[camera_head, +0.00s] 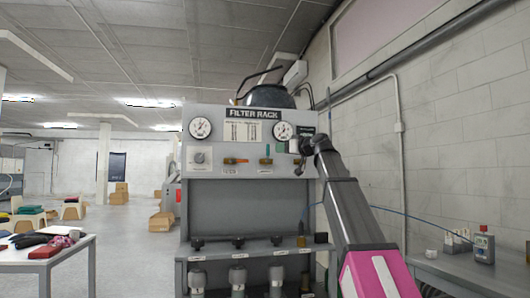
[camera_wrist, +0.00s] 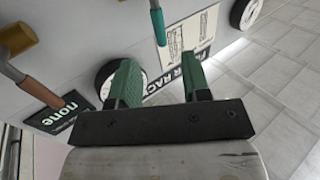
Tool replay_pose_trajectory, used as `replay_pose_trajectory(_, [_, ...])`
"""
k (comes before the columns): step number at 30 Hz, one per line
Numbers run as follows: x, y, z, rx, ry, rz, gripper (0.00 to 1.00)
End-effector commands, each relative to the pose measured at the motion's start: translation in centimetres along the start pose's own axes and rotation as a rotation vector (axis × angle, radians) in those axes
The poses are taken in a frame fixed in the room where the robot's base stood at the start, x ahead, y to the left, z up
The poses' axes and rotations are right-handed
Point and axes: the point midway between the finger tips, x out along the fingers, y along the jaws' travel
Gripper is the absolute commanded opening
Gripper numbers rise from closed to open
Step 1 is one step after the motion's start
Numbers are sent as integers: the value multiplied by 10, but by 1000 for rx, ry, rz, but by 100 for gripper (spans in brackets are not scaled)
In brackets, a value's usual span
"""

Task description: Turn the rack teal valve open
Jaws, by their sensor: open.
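The grey filter rack (camera_head: 246,180) stands ahead in the head view. In the head view my arm hides part of the panel's right side.
An orange handle (camera_head: 235,160) lies level left of the teal one. Another brown handle (camera_wrist: 36,88) is beside the dark "none" label (camera_wrist: 62,118). Filter canisters (camera_head: 237,277) stand on the lower shelf. A table (camera_head: 45,266) is at left, a bench (camera_head: 455,268) at right.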

Motion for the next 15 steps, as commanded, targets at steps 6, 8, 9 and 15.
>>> replay_pose_trajectory(6, [42, 1, -1, 2, -1, -2, 44])
replay_pose_trajectory(8, [52, 2, 0, 2, -2, -1, 44])
replay_pose_trajectory(9, [59, 2, 0, 1, -2, -1, 44])
replay_pose_trajectory(15, [82, 1, 0, 1, -1, -1, 44])
